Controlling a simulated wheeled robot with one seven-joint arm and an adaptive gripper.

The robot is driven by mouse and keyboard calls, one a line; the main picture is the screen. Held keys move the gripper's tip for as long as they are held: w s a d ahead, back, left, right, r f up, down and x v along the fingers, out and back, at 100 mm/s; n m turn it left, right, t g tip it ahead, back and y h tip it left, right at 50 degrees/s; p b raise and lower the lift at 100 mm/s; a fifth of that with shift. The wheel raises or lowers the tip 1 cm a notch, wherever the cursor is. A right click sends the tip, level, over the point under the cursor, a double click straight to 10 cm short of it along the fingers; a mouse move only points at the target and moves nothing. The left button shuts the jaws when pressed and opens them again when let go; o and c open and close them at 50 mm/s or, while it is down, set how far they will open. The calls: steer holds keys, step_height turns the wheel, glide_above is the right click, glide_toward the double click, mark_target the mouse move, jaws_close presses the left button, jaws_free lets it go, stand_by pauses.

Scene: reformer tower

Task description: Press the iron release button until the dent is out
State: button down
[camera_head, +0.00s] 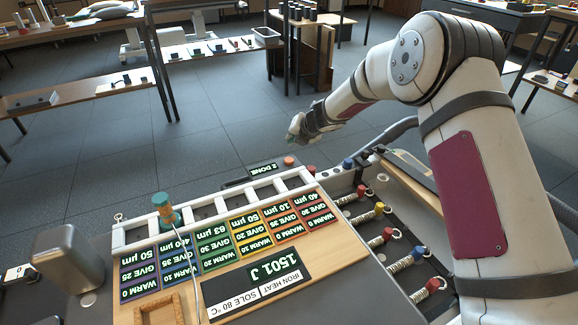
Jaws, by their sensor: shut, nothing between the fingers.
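An orange-red button (289,160) sits at the far edge of the bench, beside a small dark display (262,170) that reads "2 DONE" upside down. No label marks it as the iron release button. My gripper (297,130) is shut and empty. In the picture it appears above the button, apart from it; its height is hard to judge. A black panel (255,283) reads "IRON HEAT 1501 J" and "SOLE 80 °C" upside down. A grey rounded metal block (68,262) stands at the left; I cannot tell whether it is the iron. No dent is clearly visible.
Several coloured cards (213,242) with readouts lie on the wooden board. A white slotted rail (225,203) runs along the far edge. Several spring pieces with coloured ends (381,238) lie right. Open floor (225,110) lies beyond.

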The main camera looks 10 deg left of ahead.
mark_target(291, 159)
steer(key=shift+f+b, duration=1.65)
steer(key=shift+f, duration=0.6)
steer(key=shift+f, duration=0.15)
steer(key=shift+f+b, duration=0.25)
steer(key=shift+b, duration=0.05)
steer(key=shift+f, duration=0.65)
stand_by(0.6)
steer(key=shift+r+p, duration=0.85)
steer(key=shift+r, duration=0.15)
